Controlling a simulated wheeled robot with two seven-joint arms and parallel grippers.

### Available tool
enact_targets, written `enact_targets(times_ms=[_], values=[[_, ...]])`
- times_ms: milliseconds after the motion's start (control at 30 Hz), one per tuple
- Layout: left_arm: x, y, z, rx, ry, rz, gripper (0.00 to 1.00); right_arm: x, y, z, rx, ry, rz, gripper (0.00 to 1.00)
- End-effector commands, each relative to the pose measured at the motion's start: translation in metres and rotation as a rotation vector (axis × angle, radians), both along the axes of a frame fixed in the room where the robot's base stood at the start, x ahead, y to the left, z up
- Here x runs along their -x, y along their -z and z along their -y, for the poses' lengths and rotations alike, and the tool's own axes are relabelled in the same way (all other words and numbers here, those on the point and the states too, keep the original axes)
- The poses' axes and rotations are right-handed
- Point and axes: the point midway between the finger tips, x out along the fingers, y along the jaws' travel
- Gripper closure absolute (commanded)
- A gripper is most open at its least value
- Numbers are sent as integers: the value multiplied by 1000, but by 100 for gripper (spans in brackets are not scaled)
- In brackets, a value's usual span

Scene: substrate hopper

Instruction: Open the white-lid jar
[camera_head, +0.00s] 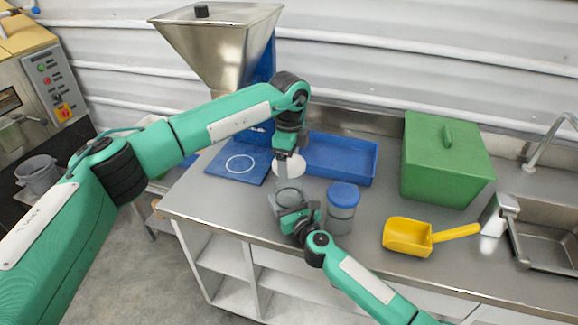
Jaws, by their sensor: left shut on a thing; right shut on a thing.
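The white lid (283,169) is in my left gripper (289,156), which is shut on it and points down from above. The lid is above the jar and apart from it. The open jar (289,196) is grey and see-through and stands upright on the steel counter. My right gripper (287,212) is shut on the jar's body from the front. The gripper hides the jar's lower part.
A blue-lid jar (342,207) stands close at the right of the open jar. A blue tray (341,157) and a blue mat with a white ring (238,164) lie behind. A yellow scoop (407,234), a green bin (445,160) and a sink are at the right. A steel hopper (218,45) stands at the back.

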Motion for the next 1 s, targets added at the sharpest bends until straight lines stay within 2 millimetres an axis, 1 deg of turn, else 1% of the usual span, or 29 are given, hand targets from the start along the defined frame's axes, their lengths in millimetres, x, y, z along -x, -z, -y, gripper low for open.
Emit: enact_targets(times_ms=[67, 100, 167, 200, 233, 500, 633, 767, 1000], values=[[0, 0, 0, 0, 0, 0, 51, 0, 0, 0, 0, 0, 1, 94], [0, 0, 0, 0, 0, 0, 51, 0, 0, 0, 0, 0, 1, 27], [0, 0, 0, 0, 0, 0, 51, 0, 0, 0, 0, 0, 1, 15], [0, 0, 0, 0, 0, 0, 51, 0, 0, 0, 0, 0, 1, 7], [0, 0, 0, 0, 0, 0, 51, 0, 0, 0, 0, 0, 1, 5], [0, 0, 0, 0, 0, 0, 51, 1, 0, 0, 0, 0, 0, 5], [0, -1, 0, 0, 0, 0, 51, 8, 0, 4, 0, 0, 0, 5], [0, -3, 0, 0, 0, 0, 51, 27, 0, 13, -1, 0, -1, 5], [0, -3, 0, 0, 0, 0, 51, 73, 2, 33, 1, 0, -2, 5]])
